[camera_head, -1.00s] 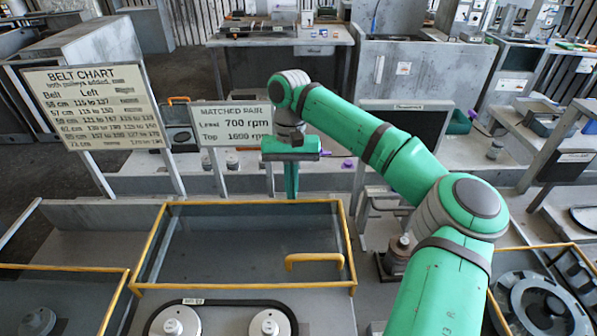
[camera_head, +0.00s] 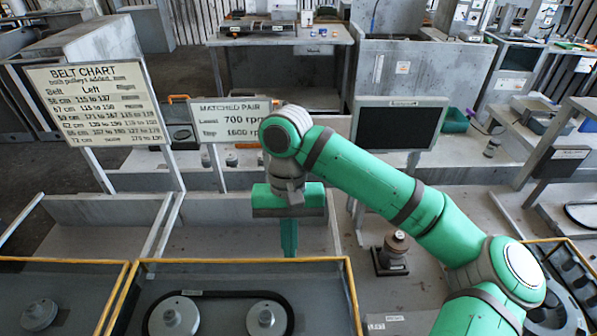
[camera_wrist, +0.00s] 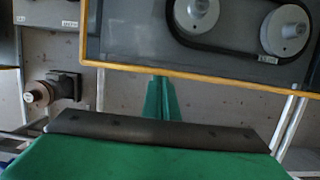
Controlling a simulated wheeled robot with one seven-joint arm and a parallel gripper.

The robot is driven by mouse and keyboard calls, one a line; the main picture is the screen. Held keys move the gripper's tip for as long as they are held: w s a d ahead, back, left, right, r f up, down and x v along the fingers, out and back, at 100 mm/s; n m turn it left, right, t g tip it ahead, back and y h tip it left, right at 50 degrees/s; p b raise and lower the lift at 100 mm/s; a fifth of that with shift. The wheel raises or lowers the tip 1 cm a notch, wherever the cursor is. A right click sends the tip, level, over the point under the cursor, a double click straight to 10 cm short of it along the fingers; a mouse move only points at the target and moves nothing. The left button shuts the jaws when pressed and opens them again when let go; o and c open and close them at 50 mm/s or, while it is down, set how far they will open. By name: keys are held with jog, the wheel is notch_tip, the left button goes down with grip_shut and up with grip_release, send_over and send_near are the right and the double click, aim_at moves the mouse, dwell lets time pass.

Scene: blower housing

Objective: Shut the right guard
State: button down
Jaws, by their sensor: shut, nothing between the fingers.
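The right guard (camera_head: 240,260), the right one of two neighbouring yellow-framed clear covers, lies flat over two belted pulleys. Its far edge shows across the middle of the head view; its near edge and handle are out of view. In the wrist view its yellow edge (camera_wrist: 215,80) crosses the picture, with the pulleys beyond. My gripper (camera_head: 289,250) points down just behind the far edge, its fingers together and empty. In the wrist view the green fingers (camera_wrist: 161,95) end close to that edge; I cannot tell whether they touch it.
A left yellow-framed cover (camera_head: 60,261) adjoins on the left. A grey motor-like post (camera_head: 391,253) stands right of the guard. Signs (camera_head: 100,105) and a dark screen (camera_head: 400,127) stand behind. The grey bed behind the guard is clear apart from my gripper.

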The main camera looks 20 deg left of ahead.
jog(key=shift+s+d, duration=0.2)
jog(key=shift+s, duration=0.35)
jog(key=shift+f, duration=0.1)
jog(key=v, duration=1)
jog(key=shift+w, duration=0.35)
jog(key=shift+w, duration=0.1)
